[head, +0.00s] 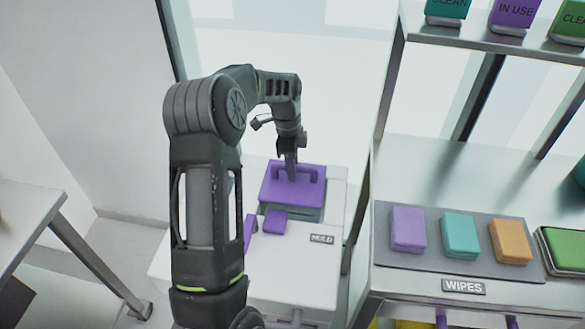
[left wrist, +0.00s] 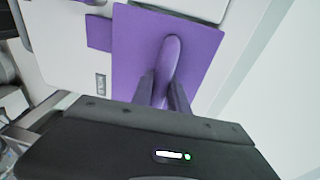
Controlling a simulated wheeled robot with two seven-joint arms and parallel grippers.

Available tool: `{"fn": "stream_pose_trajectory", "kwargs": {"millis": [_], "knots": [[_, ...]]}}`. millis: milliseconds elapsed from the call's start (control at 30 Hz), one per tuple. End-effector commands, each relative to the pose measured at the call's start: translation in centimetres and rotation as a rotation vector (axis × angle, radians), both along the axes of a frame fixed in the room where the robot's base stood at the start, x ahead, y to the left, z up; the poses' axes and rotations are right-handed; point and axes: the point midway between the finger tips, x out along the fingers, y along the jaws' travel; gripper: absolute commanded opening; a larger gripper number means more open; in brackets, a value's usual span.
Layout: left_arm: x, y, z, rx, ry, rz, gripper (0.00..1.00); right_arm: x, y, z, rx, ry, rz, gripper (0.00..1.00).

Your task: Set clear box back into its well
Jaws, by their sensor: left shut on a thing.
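The clear box (head: 296,214) shows as a greyish body under a flat purple lid (head: 280,193) with a raised purple handle. It is at the back of a white unit (head: 285,262) with a label that seems to read HOLD. My left gripper (head: 290,174) comes down from above and is shut on the handle. In the left wrist view, the two fingers (left wrist: 165,85) straddle the purple handle (left wrist: 171,52), and the lid (left wrist: 135,70) fills the middle. I cannot tell how deep the box sits in the well. My right gripper is not in view.
Smaller purple pieces (head: 275,221) are on the white unit in front of the box. At right, a metal shelf carries purple (head: 408,229), teal (head: 460,236) and orange (head: 510,241) wipes on a grey mat. A shelf post stands just right of the unit.

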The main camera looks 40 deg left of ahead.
Motion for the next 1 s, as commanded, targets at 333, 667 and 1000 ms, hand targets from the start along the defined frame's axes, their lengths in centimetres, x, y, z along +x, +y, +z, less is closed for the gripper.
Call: {"fn": "stream_pose_trajectory", "kwargs": {"millis": [333, 667, 1000], "knots": [[0.0, 0.0, 0.1, 0.000, 0.000, 0.000, 0.45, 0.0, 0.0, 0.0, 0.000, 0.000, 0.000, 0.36], [0.0, 0.0, 0.2, 0.000, 0.000, 0.000, 0.45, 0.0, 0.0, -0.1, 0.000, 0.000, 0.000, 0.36], [0.3, 0.7, 4.8, 0.002, -0.005, 0.001, 0.45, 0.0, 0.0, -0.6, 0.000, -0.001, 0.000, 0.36]]}}
